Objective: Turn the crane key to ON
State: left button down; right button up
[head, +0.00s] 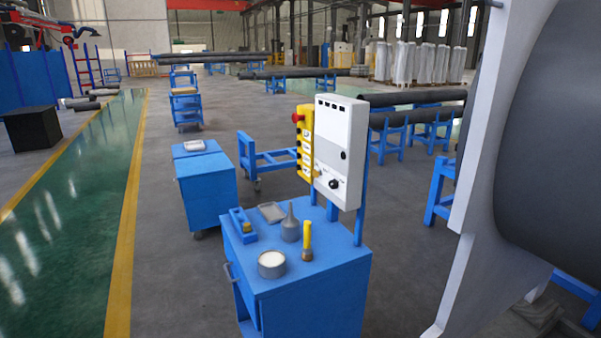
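A white control box (338,140) stands upright on a post at the back of the blue cart (300,290). A black rotary switch (333,184) sits low on its front face, with small marks around it too fine to read. A smaller black round part (343,155) is above it at the right. A yellow pendant (305,148) with a red button (297,117) hangs at the box's left side. I cannot tell which of these is the crane key or how it is set. Neither of my grippers is in view.
The cart top holds a tin (272,264), a yellow-handled brush (307,242), a grey funnel-shaped can (290,226) and a small tray (271,212). A large dark cylinder with a pale flange (480,130) blocks the right. Open floor (180,280) lies left of the cart.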

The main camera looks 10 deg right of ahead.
aim_at(314, 174)
jog(key=i+j, duration=0.15)
jog(key=j, duration=0.2)
jog(key=i+j, duration=0.35)
jog(key=j, duration=0.3)
jog(key=i+j+z, duration=0.1)
jog(key=j, duration=0.25)
jog(key=i+j, duration=0.25)
jog(key=j, duration=0.1)
